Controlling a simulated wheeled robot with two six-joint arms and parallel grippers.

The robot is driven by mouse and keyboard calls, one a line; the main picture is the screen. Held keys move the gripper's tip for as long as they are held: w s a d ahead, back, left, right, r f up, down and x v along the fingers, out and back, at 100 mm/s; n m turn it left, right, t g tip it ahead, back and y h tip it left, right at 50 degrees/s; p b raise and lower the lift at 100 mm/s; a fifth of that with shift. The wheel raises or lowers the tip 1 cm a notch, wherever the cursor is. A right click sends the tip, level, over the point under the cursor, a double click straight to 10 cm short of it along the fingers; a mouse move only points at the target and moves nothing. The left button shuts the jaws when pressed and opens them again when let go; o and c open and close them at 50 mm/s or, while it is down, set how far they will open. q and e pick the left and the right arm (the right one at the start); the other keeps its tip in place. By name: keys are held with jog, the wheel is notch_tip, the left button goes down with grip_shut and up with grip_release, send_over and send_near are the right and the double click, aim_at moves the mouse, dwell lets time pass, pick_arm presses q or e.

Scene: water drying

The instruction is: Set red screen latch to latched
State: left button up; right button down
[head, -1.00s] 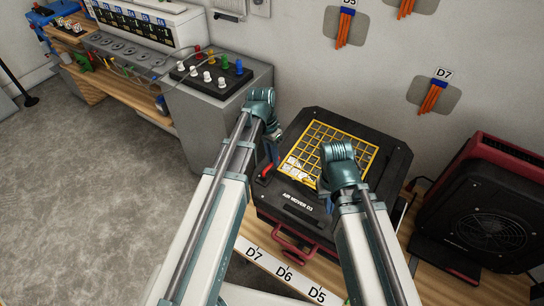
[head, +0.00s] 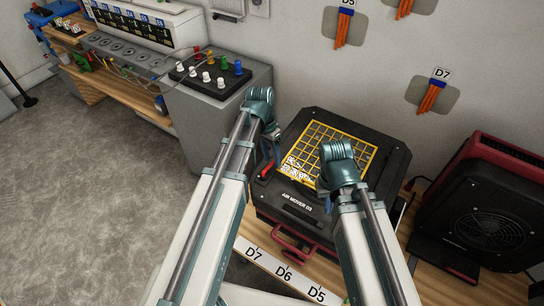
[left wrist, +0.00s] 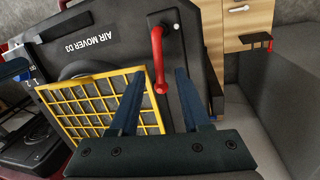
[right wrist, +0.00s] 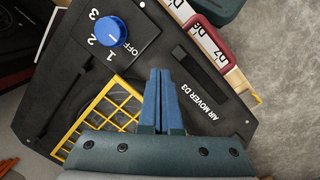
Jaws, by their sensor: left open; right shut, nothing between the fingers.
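The red screen latch (head: 266,172) is a bar on the left side of the black air mover D3 (head: 296,207). In the left wrist view the latch (left wrist: 157,62) hangs from a dark plate, and its free end reaches over the yellow screen's edge (left wrist: 153,90). My left gripper (left wrist: 158,75) is open, with one finger on each side of the latch's lower part; contact is unclear. In the head view its fingers (head: 272,150) are partly hidden by the wrist. My right gripper (right wrist: 161,75) is shut and empty above the air mover, near the yellow screen (right wrist: 98,112).
A blue dial (right wrist: 110,32) sits on the air mover's top. A black and red fan unit (head: 490,215) stands to the right. A grey cabinet with a knob board (head: 210,72) stands to the left. Open floor (head: 80,190) lies at the far left.

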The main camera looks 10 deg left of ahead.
pick_arm(q)
notch_tip(320, 180, up, 13)
jog(key=w+a+p, duration=0.1)
jog(key=a+p, duration=0.1)
jog(key=p, duration=1)
jog(key=shift+r+p, duration=0.15)
jog(key=shift+p, duration=0.25)
pick_arm(e)
notch_tip(320, 180, up, 13)
jog(key=shift+r, duration=0.15)
